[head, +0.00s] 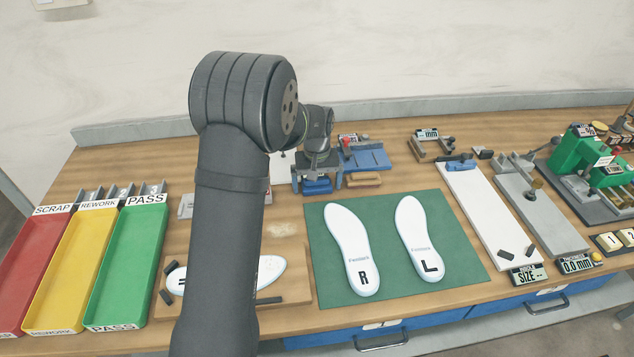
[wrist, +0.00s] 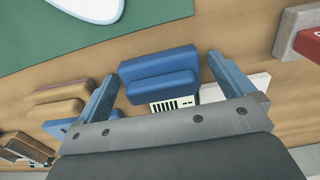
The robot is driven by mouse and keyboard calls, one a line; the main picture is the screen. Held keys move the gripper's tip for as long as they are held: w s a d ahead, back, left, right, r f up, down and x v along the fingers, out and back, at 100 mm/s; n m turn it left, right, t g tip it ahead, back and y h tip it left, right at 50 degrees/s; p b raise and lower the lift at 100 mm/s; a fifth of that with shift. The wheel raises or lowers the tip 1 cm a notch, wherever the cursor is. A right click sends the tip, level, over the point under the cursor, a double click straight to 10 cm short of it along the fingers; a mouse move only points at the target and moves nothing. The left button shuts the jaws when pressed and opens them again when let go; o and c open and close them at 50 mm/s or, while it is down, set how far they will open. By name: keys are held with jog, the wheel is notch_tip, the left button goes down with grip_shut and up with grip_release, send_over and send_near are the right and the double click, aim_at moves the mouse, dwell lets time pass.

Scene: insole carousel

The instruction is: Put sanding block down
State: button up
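A blue two-tier block (wrist: 158,72), probably the sanding block, rests on the wooden bench between the fingers of my gripper (wrist: 165,78) in the wrist view. The fingers are open. A clear gap shows on the block's right; the left finger is very close to it, and I cannot tell whether they touch. In the head view the blue block (head: 316,186) sits below my gripper (head: 322,172), behind the green mat; my arm and gripper partly cover that area.
A brown block (head: 364,180) lies just right of the blue one. The green mat (head: 455,255) bears two white insoles (head: 349,250) marked R and L. Red, yellow and green trays (head: 128,265) stand at left. A blue fixture (head: 372,158) stands behind the brown block.

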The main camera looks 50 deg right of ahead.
notch_tip(320, 180, up, 12)
jog(key=shift+r, duration=0.2)
dwell(0.4)
jog(key=shift+f, duration=0.1)
notch_tip(320, 180, down, 12)
jog(key=shift+r, duration=1.8)
jog(key=shift+f, duration=0.15)
